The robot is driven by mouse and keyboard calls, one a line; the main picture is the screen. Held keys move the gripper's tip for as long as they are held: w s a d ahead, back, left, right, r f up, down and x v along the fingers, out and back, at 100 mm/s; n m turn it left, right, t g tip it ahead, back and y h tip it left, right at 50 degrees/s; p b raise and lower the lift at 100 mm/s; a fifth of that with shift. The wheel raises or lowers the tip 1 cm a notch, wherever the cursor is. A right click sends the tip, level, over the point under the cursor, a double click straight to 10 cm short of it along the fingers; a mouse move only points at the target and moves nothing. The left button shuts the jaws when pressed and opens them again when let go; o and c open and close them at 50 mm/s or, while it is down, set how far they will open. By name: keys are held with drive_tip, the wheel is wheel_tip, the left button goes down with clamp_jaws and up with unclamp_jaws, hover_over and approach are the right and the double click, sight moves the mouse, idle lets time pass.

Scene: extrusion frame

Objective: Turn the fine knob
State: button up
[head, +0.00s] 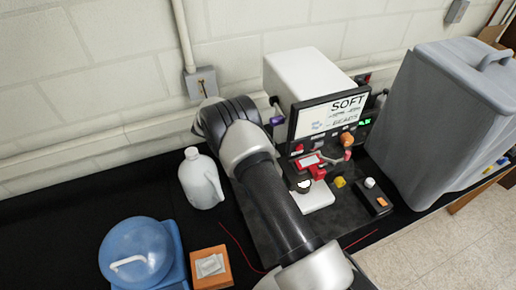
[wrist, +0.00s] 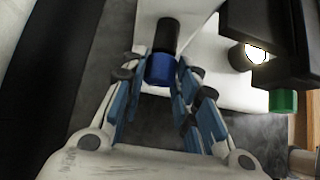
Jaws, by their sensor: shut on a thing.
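The machine (head: 312,75) is a white box with a dark front panel and a sign reading "SOFT". A blue-purple knob (head: 277,120) sticks out at its left side in the head view. In the wrist view a blue knob (wrist: 160,70) with a black end (wrist: 166,36) lies between the fingers of my gripper (wrist: 158,78). The gripper is shut on this blue knob, with the blue-padded fingers on either side of it. In the head view the fingers are hidden behind my arm. No label is readable on the knob.
A green knob (wrist: 283,101) and a bright round part (wrist: 256,54) are on the right in the wrist view. A white jug (head: 200,180), blue container (head: 138,252) and orange box (head: 211,268) stand left of my arm. A large grey bin (head: 440,120) stands right.

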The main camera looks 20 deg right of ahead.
drive_tip(key=shift+c, duration=0.6)
drive_tip(key=m+t+b, duration=0.1)
drive_tip(key=b, duration=0.2)
drive_tip(key=t+b, duration=0.2)
drive_tip(key=b, duration=0.1)
drive_tip(key=shift+s+m+t, duration=0.3)
drive_tip(key=shift+m, duration=0.1)
drive_tip(key=o, duration=1.1)
drive_tip(key=shift+c, duration=0.2)
